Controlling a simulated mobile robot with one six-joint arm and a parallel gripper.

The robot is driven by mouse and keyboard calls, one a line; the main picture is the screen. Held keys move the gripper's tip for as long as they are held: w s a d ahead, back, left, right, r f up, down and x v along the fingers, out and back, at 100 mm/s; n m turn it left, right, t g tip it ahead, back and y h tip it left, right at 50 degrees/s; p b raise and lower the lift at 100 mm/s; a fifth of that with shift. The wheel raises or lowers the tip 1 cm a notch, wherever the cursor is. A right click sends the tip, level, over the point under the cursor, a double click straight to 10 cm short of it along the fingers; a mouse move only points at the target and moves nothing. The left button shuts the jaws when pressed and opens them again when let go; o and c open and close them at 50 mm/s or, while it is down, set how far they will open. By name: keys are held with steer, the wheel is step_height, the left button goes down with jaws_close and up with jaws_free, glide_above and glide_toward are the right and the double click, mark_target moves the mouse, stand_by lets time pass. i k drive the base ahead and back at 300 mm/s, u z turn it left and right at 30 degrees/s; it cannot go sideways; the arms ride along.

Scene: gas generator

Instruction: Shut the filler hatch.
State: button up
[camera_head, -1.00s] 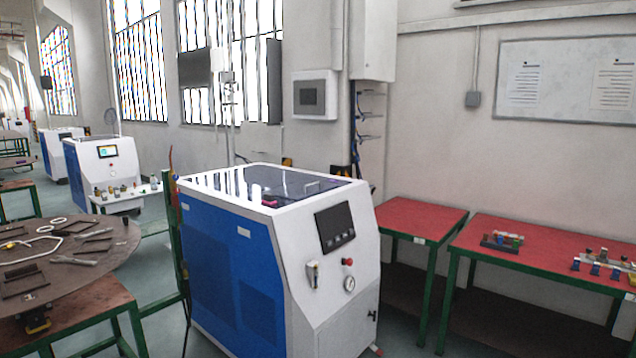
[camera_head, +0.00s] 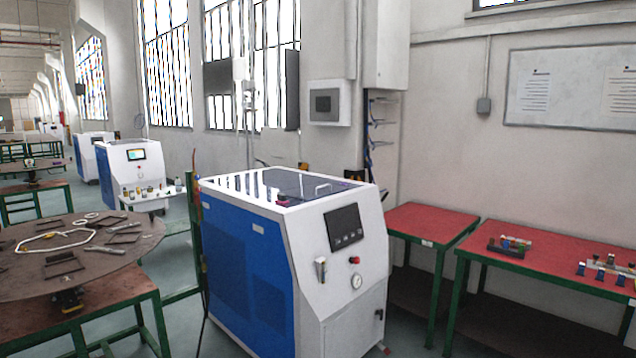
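The gas generator (camera_head: 312,262) is a white and blue cabinet standing in the middle of the view. Its top carries a dark glossy panel (camera_head: 290,184) with a small light handle (camera_head: 323,188), which may be the filler hatch. The panel looks roughly level with the top, but I cannot tell whether it is fully shut. The front has a dark screen (camera_head: 343,227), a red button (camera_head: 354,260), a round gauge (camera_head: 356,282) and a lower door (camera_head: 352,325). My gripper is not in view.
Red-topped tables (camera_head: 560,266) with small parts stand to the right by the wall. A round brown table (camera_head: 75,250) with tools and frames stands at the left. Similar machines (camera_head: 137,172) stand at the back left. Grey floor shows between the left tables and the generator.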

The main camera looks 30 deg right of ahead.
mark_target(308, 192)
steer(key=u, duration=1.35)
steer(key=k, duration=0.1)
steer(key=z, duration=3.2)
steer(key=i, duration=3)
